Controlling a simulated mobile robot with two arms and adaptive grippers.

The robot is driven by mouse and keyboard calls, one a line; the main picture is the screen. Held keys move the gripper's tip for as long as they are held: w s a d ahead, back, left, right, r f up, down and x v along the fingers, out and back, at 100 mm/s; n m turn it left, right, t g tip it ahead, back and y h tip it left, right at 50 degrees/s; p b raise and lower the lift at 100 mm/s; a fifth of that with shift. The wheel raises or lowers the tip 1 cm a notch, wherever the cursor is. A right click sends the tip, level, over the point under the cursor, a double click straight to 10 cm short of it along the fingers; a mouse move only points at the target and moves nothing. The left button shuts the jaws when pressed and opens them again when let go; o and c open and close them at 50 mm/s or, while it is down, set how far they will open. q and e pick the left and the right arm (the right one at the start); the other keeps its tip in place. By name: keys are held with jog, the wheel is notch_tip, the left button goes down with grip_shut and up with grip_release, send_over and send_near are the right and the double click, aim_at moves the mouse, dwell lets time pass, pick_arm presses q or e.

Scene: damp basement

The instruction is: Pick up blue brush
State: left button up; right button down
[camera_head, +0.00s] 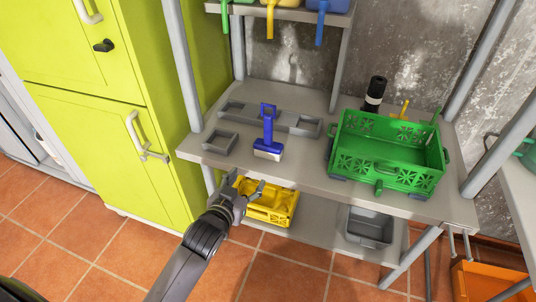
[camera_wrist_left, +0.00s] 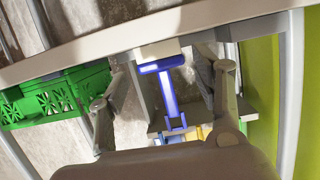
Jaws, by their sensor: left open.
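The blue brush (camera_head: 268,130) stands near the front edge of the middle shelf, bristles toward the edge and handle up, leaning on or just in front of a grey holder (camera_head: 285,118). My left gripper (camera_head: 247,184) is open and empty, in front of and below the shelf edge, lower and slightly left of the brush. In the left wrist view the brush (camera_wrist_left: 170,92) shows between the two spread fingers (camera_wrist_left: 163,72), beyond the tips and not visibly touched. My right gripper is not in view.
A green crate (camera_head: 384,182) stands right of the brush on the shelf (camera_head: 300,175). A small grey tray (camera_head: 219,141) lies left. Below are a yellow crate (camera_head: 268,218) and a grey bin (camera_head: 369,228). A green cabinet (camera_head: 105,140) stands left; a black bottle (camera_head: 375,94) is behind.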

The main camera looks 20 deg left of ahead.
pick_arm(q)
notch_tip(320, 180, up, 10)
jog(key=s+t+b, duration=0.1)
jog(key=t, duration=0.1)
notch_tip(320, 180, up, 4)
jog(key=t+p, duration=0.1)
jog(key=p, duration=0.1)
send_over(268, 132)
jog(key=w, duration=0.1)
jog(key=shift+r, duration=0.15)
jog(key=shift+a, duration=0.1)
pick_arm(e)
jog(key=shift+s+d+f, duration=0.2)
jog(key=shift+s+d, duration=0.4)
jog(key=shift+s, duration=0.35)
pick_arm(q)
jog(key=shift+c, duration=0.5)
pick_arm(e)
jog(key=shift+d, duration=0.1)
pick_arm(q)
jog(key=shift+c, duration=1.3)
grip_shut()
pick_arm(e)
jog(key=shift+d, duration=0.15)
